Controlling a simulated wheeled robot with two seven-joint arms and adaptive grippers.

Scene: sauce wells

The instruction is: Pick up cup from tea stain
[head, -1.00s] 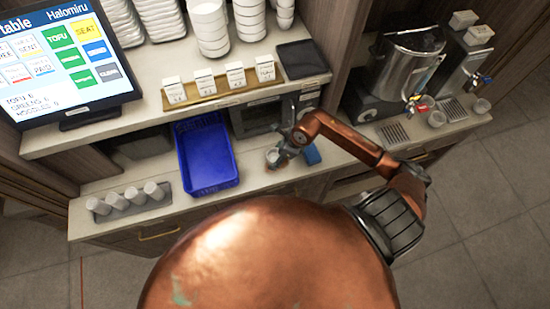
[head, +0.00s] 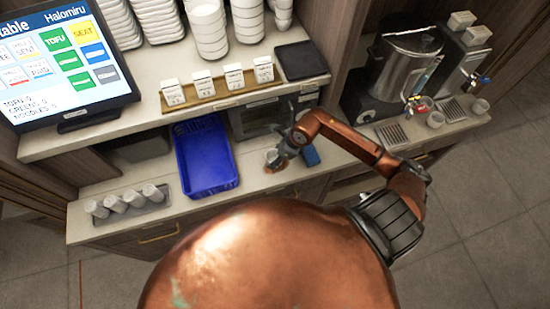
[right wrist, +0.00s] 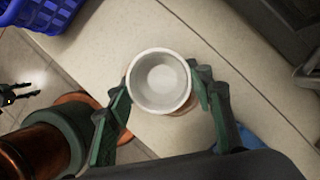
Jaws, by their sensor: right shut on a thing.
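A small light grey cup (head: 271,156) is on or just above the right part of the lower counter; the gap below it is too small to judge. In the right wrist view the cup (right wrist: 160,82) shows from above, empty, between the green fingers of my right gripper (right wrist: 160,88), which is shut on its sides. The right gripper (head: 278,155) also shows in the head view. A brown tea stain (head: 280,168) lies on the counter just below the cup, partly hidden. A dark forked part (right wrist: 18,95) at the left edge of the wrist view may be my left gripper.
A blue basket (head: 207,160) stands left of the cup, and a tray (head: 120,217) of several cups farther left. A blue block (head: 311,155) lies just right of the gripper. A shelf (head: 150,118) with small cartons overhangs behind. Dispensers (head: 405,65) stand at the right.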

